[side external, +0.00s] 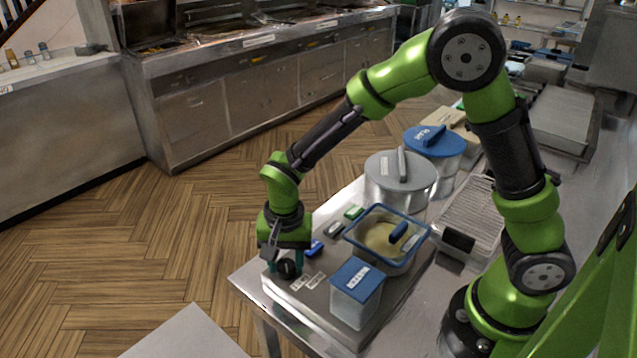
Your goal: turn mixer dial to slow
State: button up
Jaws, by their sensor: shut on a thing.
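The black mixer dial (289,269) sits at the front left corner of a grey metal panel (322,308) on the steel table. My gripper (286,267) points down from above, with its greenish fingers shut on the dial, one at each side. The dial is partly hidden by the fingers, and its pointer direction cannot be made out. Two small white labels (308,281) lie just right of the dial; their print is too small to read.
A blue switch (313,249), a dark one and a green one (354,212) line the panel behind the dial. A blue-rimmed tub (419,238), a blue-lidded box (352,309) and two lidded pots (398,187) stand close right. The floor at left is clear.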

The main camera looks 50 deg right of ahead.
jog(key=n, duration=0.3)
jog(key=shift+n, duration=0.4)
jog(key=n, duration=0.3)
jog(key=shift+w+n, duration=0.1)
jog(key=shift+n, duration=0.3)
jog(key=n, duration=0.4)
jog(key=shift+a+n+g, duration=0.1)
jog(key=shift+n+g, duration=0.2)
jog(key=shift+n, duration=1.5)
jog(key=o, duration=1.1)
jog(key=shift+c, duration=0.2)
jog(key=shift+r, duration=0.1)
